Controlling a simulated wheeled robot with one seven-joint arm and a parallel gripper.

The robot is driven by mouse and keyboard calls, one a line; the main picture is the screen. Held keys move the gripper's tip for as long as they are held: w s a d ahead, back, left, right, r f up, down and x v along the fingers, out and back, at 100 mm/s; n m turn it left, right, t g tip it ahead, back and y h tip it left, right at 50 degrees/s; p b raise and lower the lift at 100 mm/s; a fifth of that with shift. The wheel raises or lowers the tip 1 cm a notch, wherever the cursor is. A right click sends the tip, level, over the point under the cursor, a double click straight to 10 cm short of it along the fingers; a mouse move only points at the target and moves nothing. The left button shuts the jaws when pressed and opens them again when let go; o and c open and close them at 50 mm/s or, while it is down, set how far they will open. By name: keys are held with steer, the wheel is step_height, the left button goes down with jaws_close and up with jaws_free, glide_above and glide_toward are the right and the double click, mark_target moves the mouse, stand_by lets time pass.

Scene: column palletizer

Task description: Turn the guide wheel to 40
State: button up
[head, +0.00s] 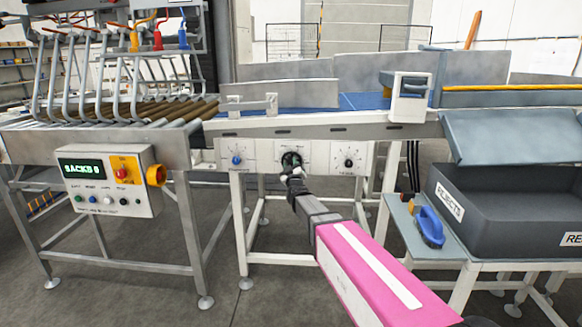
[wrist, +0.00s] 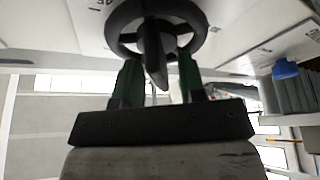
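The guide wheel (wrist: 196,27) is a dark round handwheel with a central bar (wrist: 153,55), at the top middle of the wrist view. In the head view the wheel (head: 290,158) is on the middle of the white panel, partly covered by my gripper (head: 294,174). In the wrist view my gripper's (wrist: 158,75) two green fingers are apart, one on each side of the bar, with gaps beside it. The fingertips reach the wheel's rim; whether they touch it is unclear. Dark scale marks show on the panel; the wheel's reading cannot be made out.
A blue knob (head: 237,160) and a black knob (head: 348,163) flank the wheel on the panel (head: 264,150). A control box (head: 108,182) is at left. The grey rejects bin (head: 510,205) and a blue-handled tool (head: 430,227) are at right. Conveyor legs stand below.

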jaws_close()
steer(key=shift+m, duration=0.5)
steer(key=m+h, duration=0.2)
steer(key=m, duration=0.2)
steer(key=m+t+h, duration=0.1)
steer(key=m+h, duration=0.1)
steer(key=m, duration=0.2)
steer(key=shift+h, duration=0.3)
steer(key=m+h, duration=0.2)
steer(key=m, duration=0.2)
steer(key=m+g+h, duration=0.1)
steer(key=m+h, duration=0.1)
steer(key=m, duration=0.2)
steer(key=shift+m, duration=0.5)
jaws_free()
steer(key=shift+s, duration=0.1)
